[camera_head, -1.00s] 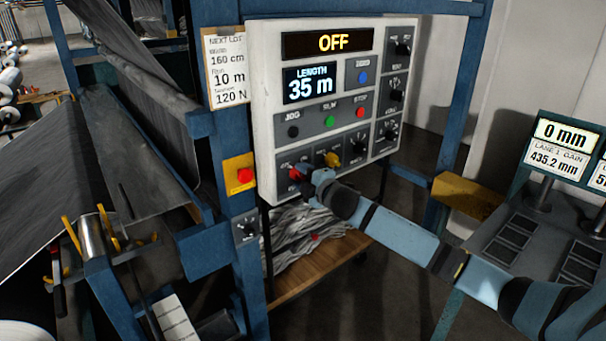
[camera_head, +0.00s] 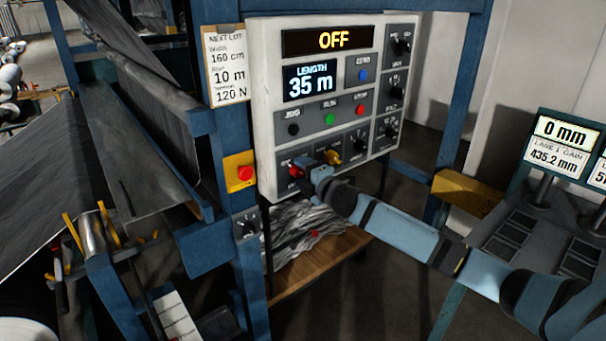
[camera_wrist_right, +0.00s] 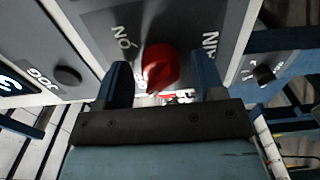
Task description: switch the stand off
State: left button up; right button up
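The control panel (camera_head: 262,110) has a top display (camera_head: 328,40) reading OFF and a length display (camera_head: 310,82) reading 35 m. A red rotary knob (camera_head: 296,171) is at its lower left, partly covered by my right gripper (camera_head: 312,173). In the right wrist view the red knob (camera_wrist_right: 161,64) lies between the two fingers of my right gripper (camera_wrist_right: 162,80). A gap shows on each side of the knob, so the gripper looks open around it. Part of the knob's label is hidden. My left gripper is not in view.
Black, green and red buttons are above. A red button on a yellow box (camera_head: 240,172) is on the blue post to the left. A readout stand (camera_head: 562,147) showing 0 mm is at right.

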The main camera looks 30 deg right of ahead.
jog(key=s+d+b, duration=0.1)
jog(key=s+b, duration=0.1)
jog(key=s, duration=1.1)
jog(key=shift+s+b, duration=0.4)
jog(key=shift+f, duration=0.1)
